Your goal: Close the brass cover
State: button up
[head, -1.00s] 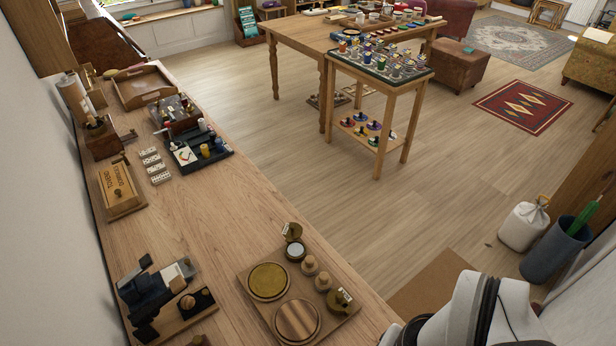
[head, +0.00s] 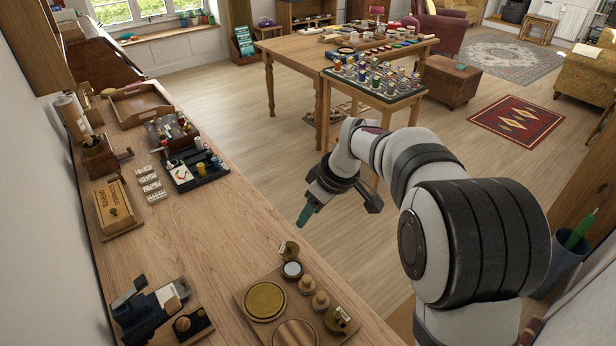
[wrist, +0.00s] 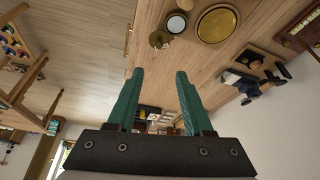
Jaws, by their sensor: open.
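A small brass cover (head: 289,250) stands raised behind a round white-faced piece (head: 292,269) on a wooden board (head: 246,318) on the counter. In the wrist view the brass cover (wrist: 160,40) shows beyond my fingertips, beside the white face (wrist: 176,22). My gripper (head: 308,214) has teal fingers. It hangs in the air near the cover, apart from it. In the wrist view my gripper (wrist: 160,74) is open with nothing between its fingers.
The board also holds a large brass disc (head: 265,302), a striped wooden disc (head: 295,334), wooden knobs (head: 320,301) and another brass piece (head: 337,320). A dark device (head: 148,310) stands to the left. The counter's middle (head: 190,235) is clear.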

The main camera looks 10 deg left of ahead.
aim_at(289, 244)
jog(key=x, duration=1.6)
jog(key=shift+w, duration=0.15)
jog(key=shift+r, duration=0.1)
grip_shut()
